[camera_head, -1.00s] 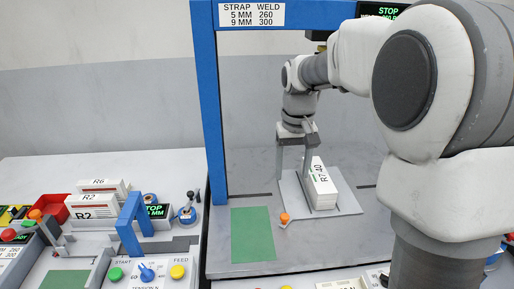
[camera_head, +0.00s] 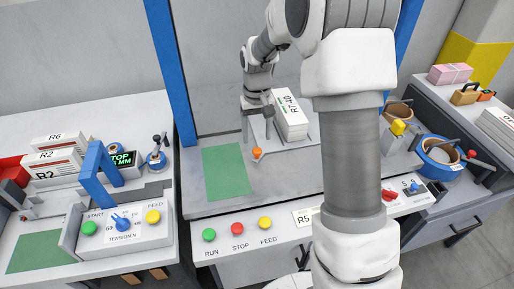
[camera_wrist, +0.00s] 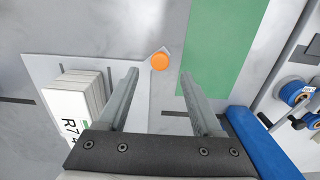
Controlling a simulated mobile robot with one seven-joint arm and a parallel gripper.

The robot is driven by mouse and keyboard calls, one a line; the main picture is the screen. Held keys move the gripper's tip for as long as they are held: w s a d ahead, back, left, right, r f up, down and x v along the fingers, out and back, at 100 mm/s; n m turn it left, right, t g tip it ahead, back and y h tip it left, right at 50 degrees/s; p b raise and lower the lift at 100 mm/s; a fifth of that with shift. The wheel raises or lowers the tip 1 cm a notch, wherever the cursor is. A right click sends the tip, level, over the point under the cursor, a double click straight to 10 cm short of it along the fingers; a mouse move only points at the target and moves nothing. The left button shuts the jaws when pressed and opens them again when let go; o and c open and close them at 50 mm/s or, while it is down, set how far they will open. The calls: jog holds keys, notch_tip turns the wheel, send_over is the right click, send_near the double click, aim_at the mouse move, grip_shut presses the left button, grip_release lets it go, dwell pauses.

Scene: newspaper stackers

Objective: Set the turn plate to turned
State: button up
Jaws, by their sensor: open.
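The turn plate (camera_head: 285,137) is a thin light grey plate on the strapping bench, with an orange knob (camera_head: 257,153) at its front left corner. A bundle of white papers marked R7 40 (camera_head: 290,114) lies on it. In the wrist view, the plate (camera_wrist: 118,70) shows beside and beyond my left finger, and the bundle (camera_wrist: 75,107) is at left. My gripper (camera_head: 257,134) is open and empty, left of the bundle and above the knob. The knob (camera_wrist: 160,61) appears between the finger lines, just beyond the tips; whether they touch it is unclear.
A green pad (camera_head: 226,172) lies left of the plate. A blue frame post (camera_head: 172,75) stands at the left of the bench. RUN, STOP and FEED buttons (camera_head: 238,228) are on the front panel. A smaller strapping station with a blue arch (camera_head: 97,175) is farther left.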

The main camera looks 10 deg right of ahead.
aim_at(257, 150)
notch_tip(257, 150, down, 6)
jog(key=shift+r, duration=0.25)
grip_shut()
dwell(0.3)
dwell(1.1)
